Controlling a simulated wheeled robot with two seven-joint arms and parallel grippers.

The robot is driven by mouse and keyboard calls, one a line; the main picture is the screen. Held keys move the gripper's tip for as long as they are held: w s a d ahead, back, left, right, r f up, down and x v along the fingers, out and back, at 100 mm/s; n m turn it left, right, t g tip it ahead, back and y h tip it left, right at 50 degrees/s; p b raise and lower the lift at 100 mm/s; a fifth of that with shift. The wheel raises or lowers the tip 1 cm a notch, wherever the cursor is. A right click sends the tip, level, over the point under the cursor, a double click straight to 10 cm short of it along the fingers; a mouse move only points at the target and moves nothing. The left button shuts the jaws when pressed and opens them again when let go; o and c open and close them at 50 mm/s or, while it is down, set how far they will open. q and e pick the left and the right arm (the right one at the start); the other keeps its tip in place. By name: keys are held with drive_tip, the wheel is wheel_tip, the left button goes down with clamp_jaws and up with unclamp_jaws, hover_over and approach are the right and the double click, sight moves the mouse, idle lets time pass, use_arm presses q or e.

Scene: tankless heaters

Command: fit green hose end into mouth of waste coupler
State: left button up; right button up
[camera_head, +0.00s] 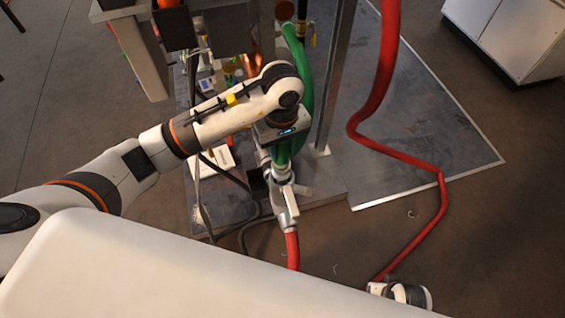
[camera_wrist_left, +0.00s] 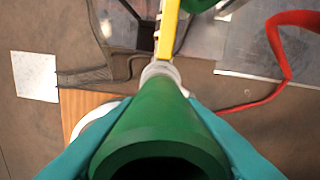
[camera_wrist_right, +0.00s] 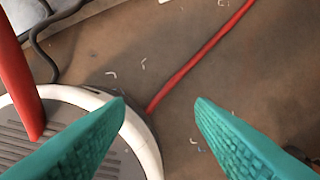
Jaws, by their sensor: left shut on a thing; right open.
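The green hose (camera_head: 305,70) hangs from the frame, and its lower end passes into my left gripper (camera_head: 281,145). In the left wrist view the hose (camera_wrist_left: 158,125) runs lengthwise between the teal fingers (camera_wrist_left: 160,112), which are shut around it. The grey waste coupler (camera_head: 282,190) stands just below the gripper with its lever. In the left wrist view the coupler (camera_wrist_left: 160,70) is at the hose's far end. I cannot tell whether the hose end is inside the mouth or only against it. My right gripper (camera_wrist_right: 160,102) is open and empty above the floor.
A red hose (camera_head: 292,250) leads down from the coupler. Another red hose (camera_head: 410,155) loops across the plate and floor at right. A metal post (camera_head: 335,75) stands right of the left gripper. A white-rimmed round object (camera_wrist_right: 140,135) lies below my right gripper.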

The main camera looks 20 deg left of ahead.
sight(282, 159)
use_arm(q)
wheel_tip(282, 159, down, 5)
drive_tip(key=shift+r+b, duration=0.1)
drive_tip(key=shift+b, duration=0.25)
drive_tip(key=shift+w, duration=0.1)
use_arm(e)
drive_tip(key=shift+w+r, duration=0.25)
drive_tip(key=shift+r, duration=1.05)
use_arm(q)
drive_tip(key=o, duration=1.2)
drive_tip(key=shift+f, duration=0.2)
drive_tip(key=shift+c, duration=0.2)
use_arm(e)
drive_tip(key=shift+r, duration=0.2)
use_arm(q)
drive_tip(key=shift+r, duration=0.1)
use_arm(e)
drive_tip(key=shift+w+r, duration=0.1)
use_arm(q)
wheel_tip(282, 159, up, 12)
drive_tip(key=shift+p, duration=0.8)
use_arm(e)
wheel_tip(282, 159, down, 6)
drive_tip(key=s, duration=0.1)
drive_tip(key=shift+s, duration=0.2)
